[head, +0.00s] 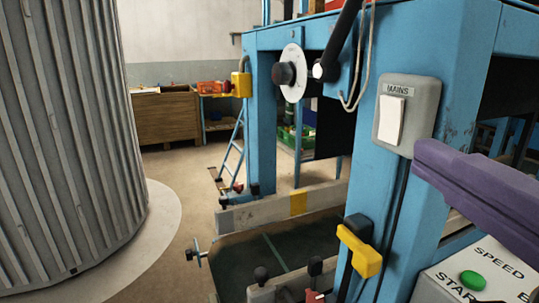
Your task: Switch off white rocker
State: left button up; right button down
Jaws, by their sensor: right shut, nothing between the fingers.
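The white rocker (391,120) sits on a grey switch box (425,102) labelled "MAINS", fixed to a blue machine post in the head view. The rocker's face is fully visible; I cannot tell from its tilt which way it is set. My right gripper (424,160) is purple and reaches in from the right edge. It is shut and empty, with its tip just below and to the right of the switch box in the picture. I cannot tell whether it touches the box. My left gripper is not in view.
A control box (487,272) with a green button (472,280) and "SPEED" and "START" lettering is at the lower right. A yellow bracket (360,252) juts from the post. A large ribbed grey cylinder (70,140) fills the left. Open floor lies between.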

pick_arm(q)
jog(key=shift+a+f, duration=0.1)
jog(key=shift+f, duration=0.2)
pick_arm(e)
jog(key=shift+a+n, duration=0.3)
send_near(383, 118)
jog(key=w+a, duration=0.5)
jog(key=shift+w+d+r, duration=0.25)
jog(key=shift+d+r, duration=0.35)
jog(key=shift+d, duration=0.3)
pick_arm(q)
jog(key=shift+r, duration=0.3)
pick_arm(e)
jog(key=shift+w+d, duration=0.25)
jog(key=shift+d, duration=0.45)
